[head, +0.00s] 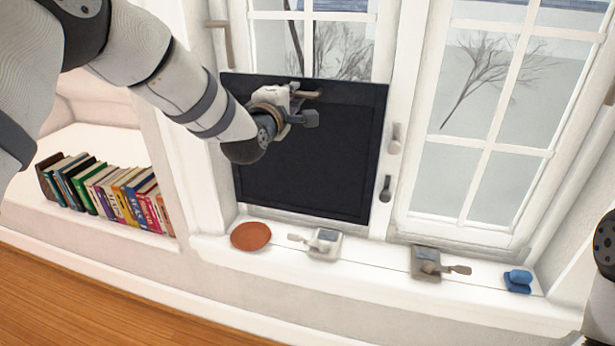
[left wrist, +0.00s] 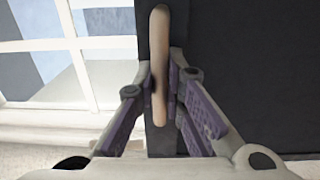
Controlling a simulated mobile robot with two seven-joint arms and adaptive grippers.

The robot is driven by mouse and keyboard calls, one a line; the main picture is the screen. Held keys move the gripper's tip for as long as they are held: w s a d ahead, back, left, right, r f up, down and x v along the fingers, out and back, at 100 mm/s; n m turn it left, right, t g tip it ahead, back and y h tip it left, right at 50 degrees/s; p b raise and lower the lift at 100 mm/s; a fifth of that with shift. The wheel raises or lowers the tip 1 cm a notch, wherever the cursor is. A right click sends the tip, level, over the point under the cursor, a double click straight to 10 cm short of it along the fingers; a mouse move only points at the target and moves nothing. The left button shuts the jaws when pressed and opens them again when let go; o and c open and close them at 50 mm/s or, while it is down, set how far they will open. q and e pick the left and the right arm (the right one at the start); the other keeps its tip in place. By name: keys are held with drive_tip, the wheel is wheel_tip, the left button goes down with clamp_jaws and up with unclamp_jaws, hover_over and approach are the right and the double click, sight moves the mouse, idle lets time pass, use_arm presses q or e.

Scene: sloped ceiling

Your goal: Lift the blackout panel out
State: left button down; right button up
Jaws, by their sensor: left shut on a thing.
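The blackout panel (head: 310,155) is a dark, nearly square board in the lower part of the left window. It tilts slightly in the head view, and window glass shows above its top edge. My left gripper (head: 312,106) is in front of the panel's upper part, shut on its tan handle (head: 305,94). In the left wrist view the handle (left wrist: 159,65) stands between the two purple-padded fingers (left wrist: 165,105), with the dark panel (left wrist: 250,70) behind. My right gripper is not in view; only a bit of my right arm shows at the right edge.
Window handles (head: 396,138) (head: 385,189) are right of the panel. Books (head: 110,193) stand in a niche at left.

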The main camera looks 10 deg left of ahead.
use_arm(q)
drive_tip(key=s, duration=0.6)
drive_tip(key=shift+s+r, duration=0.2)
drive_tip(key=shift+r, duration=0.15)
